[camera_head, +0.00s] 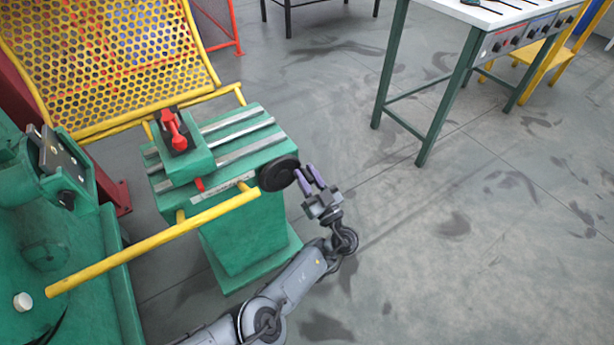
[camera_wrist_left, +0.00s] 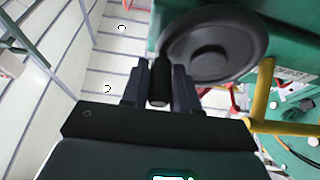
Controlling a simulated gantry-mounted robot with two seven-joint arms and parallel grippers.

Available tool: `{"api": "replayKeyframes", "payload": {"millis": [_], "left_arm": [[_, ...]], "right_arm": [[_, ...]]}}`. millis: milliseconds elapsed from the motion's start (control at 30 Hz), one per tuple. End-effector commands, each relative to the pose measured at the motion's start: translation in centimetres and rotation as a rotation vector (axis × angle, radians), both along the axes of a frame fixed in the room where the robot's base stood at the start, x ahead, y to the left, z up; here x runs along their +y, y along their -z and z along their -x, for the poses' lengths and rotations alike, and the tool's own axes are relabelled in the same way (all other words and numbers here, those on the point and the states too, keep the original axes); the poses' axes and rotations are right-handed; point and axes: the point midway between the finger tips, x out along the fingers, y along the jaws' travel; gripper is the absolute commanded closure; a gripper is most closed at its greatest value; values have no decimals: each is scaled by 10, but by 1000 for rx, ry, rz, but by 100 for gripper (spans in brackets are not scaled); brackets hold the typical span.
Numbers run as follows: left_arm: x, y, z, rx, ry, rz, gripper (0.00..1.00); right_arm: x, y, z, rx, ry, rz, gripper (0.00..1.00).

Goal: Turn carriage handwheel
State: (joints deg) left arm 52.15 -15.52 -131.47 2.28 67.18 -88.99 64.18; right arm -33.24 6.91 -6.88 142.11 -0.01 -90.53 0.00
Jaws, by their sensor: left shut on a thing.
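The carriage handwheel (camera_head: 278,173) is a black disc on the right end of the green slotted carriage (camera_head: 240,140) in the head view. It also shows in the left wrist view (camera_wrist_left: 210,58) as a dark round wheel with a raised hub. My left gripper (camera_head: 308,178) is at the right of the wheel. In the left wrist view its fingers (camera_wrist_left: 160,88) are shut on the wheel's black cylindrical crank handle (camera_wrist_left: 159,82), one finger on each side. My right gripper is in neither view.
A yellow rail (camera_head: 155,240) crosses in front of the carriage. A red clamp (camera_head: 174,131) sits on top. A yellow mesh guard (camera_head: 110,60) stands behind, and a table (camera_head: 470,10) stands at the upper right. The floor right of the wheel is clear.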

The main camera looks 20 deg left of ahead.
Motion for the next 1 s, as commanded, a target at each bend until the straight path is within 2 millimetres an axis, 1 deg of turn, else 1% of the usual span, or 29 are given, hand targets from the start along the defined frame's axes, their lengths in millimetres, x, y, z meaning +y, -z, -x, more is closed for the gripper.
{"api": "replayKeyframes", "payload": {"millis": [200,233,267,533,667,767,1000], "left_arm": [[0,0,0,1,0,1,100],[0,0,0,1,0,1,70],[0,0,0,1,0,1,65],[0,1,0,1,0,0,65],[-4,2,3,3,1,-1,65],[-11,6,9,3,2,-1,65],[-39,20,33,3,3,-1,65]], "right_arm": [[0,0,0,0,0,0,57],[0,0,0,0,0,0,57],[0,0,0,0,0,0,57],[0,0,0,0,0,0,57],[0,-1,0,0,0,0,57],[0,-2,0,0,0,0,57],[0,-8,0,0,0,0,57]]}}
